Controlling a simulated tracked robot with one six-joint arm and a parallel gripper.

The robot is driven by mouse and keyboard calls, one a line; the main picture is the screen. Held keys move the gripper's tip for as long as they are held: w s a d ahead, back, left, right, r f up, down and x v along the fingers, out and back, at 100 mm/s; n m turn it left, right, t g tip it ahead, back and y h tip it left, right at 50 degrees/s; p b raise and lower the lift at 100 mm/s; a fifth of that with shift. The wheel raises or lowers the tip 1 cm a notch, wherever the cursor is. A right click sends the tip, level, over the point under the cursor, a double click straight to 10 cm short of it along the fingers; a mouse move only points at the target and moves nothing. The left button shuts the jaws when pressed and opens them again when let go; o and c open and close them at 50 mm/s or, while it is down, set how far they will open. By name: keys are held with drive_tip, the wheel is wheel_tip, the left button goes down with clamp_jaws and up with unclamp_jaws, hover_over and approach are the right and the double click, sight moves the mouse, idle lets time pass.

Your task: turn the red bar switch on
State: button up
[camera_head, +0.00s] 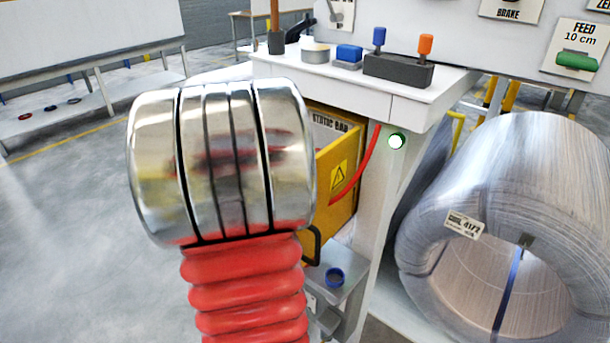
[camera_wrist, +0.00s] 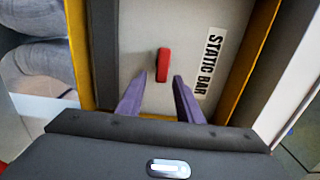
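The red bar switch (camera_wrist: 162,65) is a small red lever on a grey panel (camera_wrist: 221,20) in the wrist view. It stands roughly upright in that picture, beside the STATIC BAR label (camera_wrist: 209,63). My gripper (camera_wrist: 159,76) is open, with its two purple-grey fingers pointing at the panel. The switch appears between and just beyond the fingertips; I cannot tell the exact gap. In the head view, the label (camera_head: 333,122) shows inside the open yellow box (camera_head: 340,165), while the switch and my gripper are hidden behind my arm.
Yellow box walls (camera_wrist: 254,55) flank the panel closely. In the head view, a red cable (camera_head: 357,178) runs beside the box. A lit green-white lamp (camera_head: 397,141) and a big wire coil (camera_head: 500,190) are to the right. A white bench (camera_head: 430,105) stands above.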

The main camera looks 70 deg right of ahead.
drive_tip(key=v, duration=1.3)
drive_tip(key=shift+w+a, duration=0.15)
drive_tip(key=shift+a, duration=0.05)
idle(0.6)
